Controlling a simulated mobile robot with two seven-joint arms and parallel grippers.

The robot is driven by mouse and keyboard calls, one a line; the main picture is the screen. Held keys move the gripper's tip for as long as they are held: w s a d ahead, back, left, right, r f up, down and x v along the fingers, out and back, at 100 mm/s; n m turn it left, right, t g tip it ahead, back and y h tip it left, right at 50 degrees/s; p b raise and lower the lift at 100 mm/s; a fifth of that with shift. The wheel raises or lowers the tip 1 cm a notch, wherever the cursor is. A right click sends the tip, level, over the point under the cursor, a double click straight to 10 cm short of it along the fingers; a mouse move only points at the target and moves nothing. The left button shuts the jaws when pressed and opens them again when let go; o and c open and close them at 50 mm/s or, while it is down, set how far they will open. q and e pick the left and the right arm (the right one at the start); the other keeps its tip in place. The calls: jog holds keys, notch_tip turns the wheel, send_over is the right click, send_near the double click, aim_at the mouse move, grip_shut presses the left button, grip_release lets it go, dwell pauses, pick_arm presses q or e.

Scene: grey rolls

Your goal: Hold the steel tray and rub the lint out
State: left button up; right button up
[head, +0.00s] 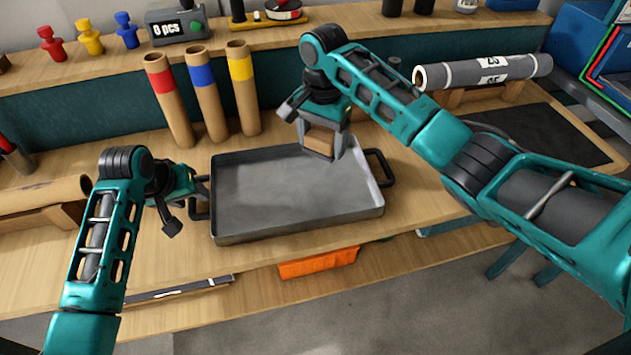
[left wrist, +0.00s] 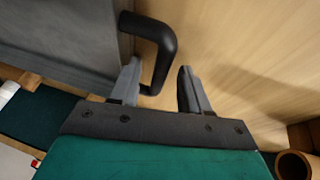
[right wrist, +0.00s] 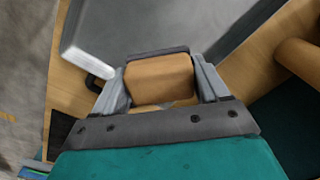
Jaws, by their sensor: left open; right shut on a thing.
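The steel tray (head: 290,220) sits on the wooden bench, with a black handle at each end. My left gripper (head: 203,192) is at the tray's left handle (head: 200,208). In the left wrist view its jaws (left wrist: 158,88) are open, with the black handle (left wrist: 160,50) reaching in between the fingers. My right gripper (head: 323,148) is shut on a tan block (head: 319,141), over the far right part of the tray. The block (right wrist: 160,80) fills the jaws in the right wrist view. I cannot tell whether it touches the tray floor. No lint is clearly visible.
Three cardboard tubes with red (head: 168,100), blue (head: 206,92) and yellow (head: 243,87) bands stand behind the tray. A grey roll (head: 482,72) lies on a wooden stand at the back right. A dark mat (head: 540,130) lies right. An orange bin (head: 318,263) sits below the bench edge.

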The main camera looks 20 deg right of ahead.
pick_arm(q)
jog(key=v, duration=1.2)
